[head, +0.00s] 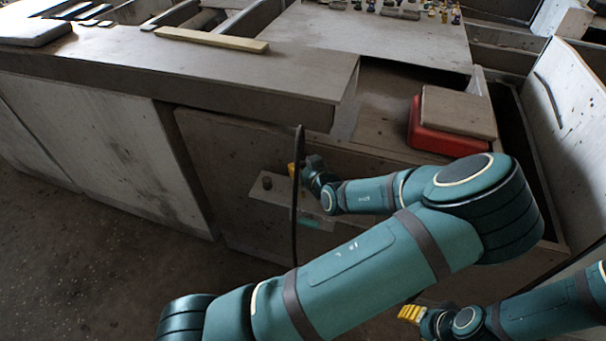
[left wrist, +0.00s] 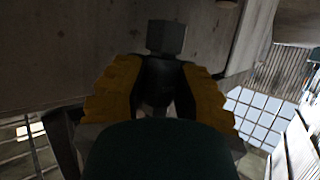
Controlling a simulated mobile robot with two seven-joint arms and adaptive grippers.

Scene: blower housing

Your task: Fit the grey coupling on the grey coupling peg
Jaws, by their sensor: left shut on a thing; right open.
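My left gripper (head: 292,170) is in front of the bench's front panel, with its yellow fingers pointing left. In the left wrist view my left gripper (left wrist: 158,85) is shut on a dark grey piece, likely the grey coupling (left wrist: 166,38), whose blocky end shows beyond the fingers. The view is dark, so its exact shape is unclear. A small dark stub, perhaps the grey coupling peg (head: 267,183), stands on a pale plate (head: 262,197) just left of and below the left gripper, apart from it. My right gripper (head: 410,314) is open and empty at the lower right.
A thin dark upright strip (head: 296,225) crosses the view by the left gripper. A teal piece (head: 316,222) lies by the pale plate. A red box (head: 430,138) sits on the bench at right. The bench top (head: 240,75) overhangs nearby; the floor (head: 90,250) is clear.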

